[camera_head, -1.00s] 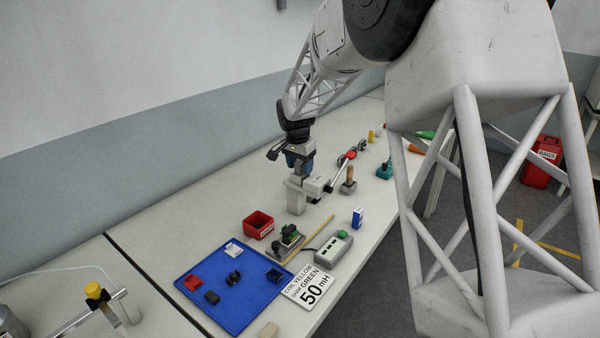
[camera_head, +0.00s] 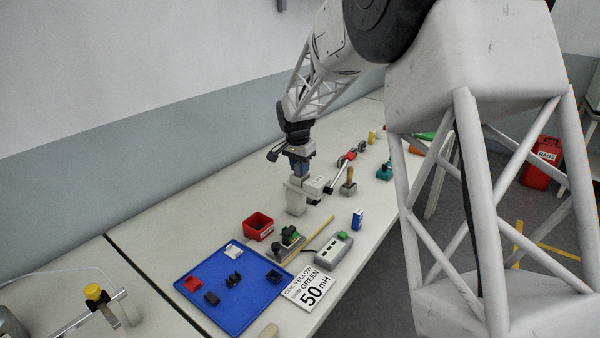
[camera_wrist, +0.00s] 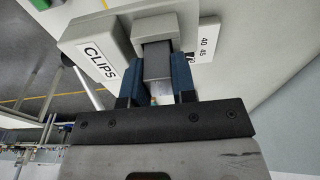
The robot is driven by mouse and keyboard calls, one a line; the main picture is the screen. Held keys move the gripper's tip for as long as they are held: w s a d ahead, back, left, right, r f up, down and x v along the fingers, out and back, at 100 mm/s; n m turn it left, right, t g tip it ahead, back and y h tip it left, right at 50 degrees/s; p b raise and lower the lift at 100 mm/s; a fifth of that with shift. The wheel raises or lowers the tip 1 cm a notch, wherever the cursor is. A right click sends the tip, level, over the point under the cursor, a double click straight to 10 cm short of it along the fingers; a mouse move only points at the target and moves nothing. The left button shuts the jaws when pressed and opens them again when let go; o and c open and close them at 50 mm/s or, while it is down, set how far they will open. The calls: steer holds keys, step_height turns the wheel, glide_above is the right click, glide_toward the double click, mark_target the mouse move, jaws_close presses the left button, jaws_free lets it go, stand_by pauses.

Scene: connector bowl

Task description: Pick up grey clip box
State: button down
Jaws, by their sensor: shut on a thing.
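The light grey clip box (camera_head: 297,202), with a white label, stands among the things along the middle of the table in the head view. In the wrist view the clip box (camera_wrist: 103,38) shows its "CLIPS" label at upper left. A darker grey upright block (camera_wrist: 157,60) stands at its side and looks like part of it. My gripper (camera_head: 299,171) is above the box, pointing down. In the wrist view my gripper's blue fingers (camera_wrist: 157,82) are shut on the dark grey block, one on each side. The box's underside is hidden.
A red bin (camera_head: 258,226), a blue tray (camera_head: 232,322) with small parts, a grey box with a green button (camera_head: 333,250) and a "50 mH" sign (camera_head: 312,290) lie nearer. A wooden-handled tool (camera_head: 349,182) stands close on the right. Clear table lies to the left.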

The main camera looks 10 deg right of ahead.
steer(key=shift+r, duration=0.15)
steer(key=shift+r, duration=1.55)
steer(key=shift+s+r, duration=0.1)
steer(key=shift+s, duration=0.25)
steer(key=s+r, duration=0.1)
steer(key=s, duration=1.4)
steer(key=shift+d+r, duration=0.2)
steer(key=shift+d, duration=0.25)
steer(key=shift+s, duration=0.1)
steer(key=shift+r, duration=0.15)
steer(key=shift+r, duration=2.35)
